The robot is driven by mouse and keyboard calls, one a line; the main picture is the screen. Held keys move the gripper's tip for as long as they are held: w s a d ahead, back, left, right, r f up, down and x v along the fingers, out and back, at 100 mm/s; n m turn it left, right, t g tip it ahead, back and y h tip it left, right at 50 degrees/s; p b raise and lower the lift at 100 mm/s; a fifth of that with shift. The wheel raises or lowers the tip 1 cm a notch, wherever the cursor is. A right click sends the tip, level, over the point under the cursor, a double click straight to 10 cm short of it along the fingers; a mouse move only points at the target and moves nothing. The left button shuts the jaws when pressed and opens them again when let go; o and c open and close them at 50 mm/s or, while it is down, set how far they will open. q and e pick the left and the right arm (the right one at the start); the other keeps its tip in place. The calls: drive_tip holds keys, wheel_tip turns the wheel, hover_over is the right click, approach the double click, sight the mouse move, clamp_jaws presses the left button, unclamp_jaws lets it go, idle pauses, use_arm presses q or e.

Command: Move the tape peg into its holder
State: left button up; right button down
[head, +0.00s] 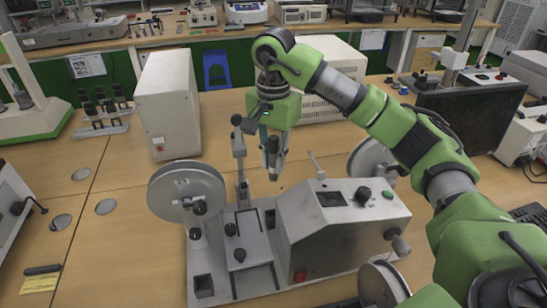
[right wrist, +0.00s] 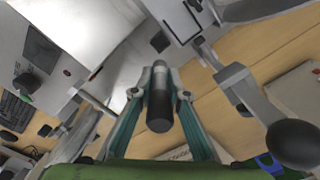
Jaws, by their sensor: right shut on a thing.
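My right gripper (head: 270,136) points down above the grey tape testing machine (head: 330,226), in the middle of the head view. It is shut on a dark cylindrical tape peg (head: 273,158). In the right wrist view the peg (right wrist: 160,112) lies between the two teal fingers, its near end black. The peg is in the air, apart from the machine. A dark square opening (head: 203,285) is at the machine's front left, and another (head: 270,218) is beside its slanted housing. I cannot tell which is the peg's holder. My left gripper is not in view.
A tall lever with a black knob (head: 237,120) stands just left of the gripper. Wheels (head: 187,190) flank the machine. A white box (head: 167,103) and a black monitor (head: 470,120) stand behind.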

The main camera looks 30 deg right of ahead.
sight(274, 179)
drive_tip(key=shift+f+b, duration=1.85)
drive_tip(key=shift+f, duration=1.05)
drive_tip(key=shift+f+b, duration=0.55)
drive_tip(key=shift+f, duration=0.2)
wheel_tip(274, 179, down, 5)
drive_tip(key=b, duration=0.3)
drive_tip(key=shift+r, duration=0.1)
drive_tip(key=shift+r, duration=0.1)
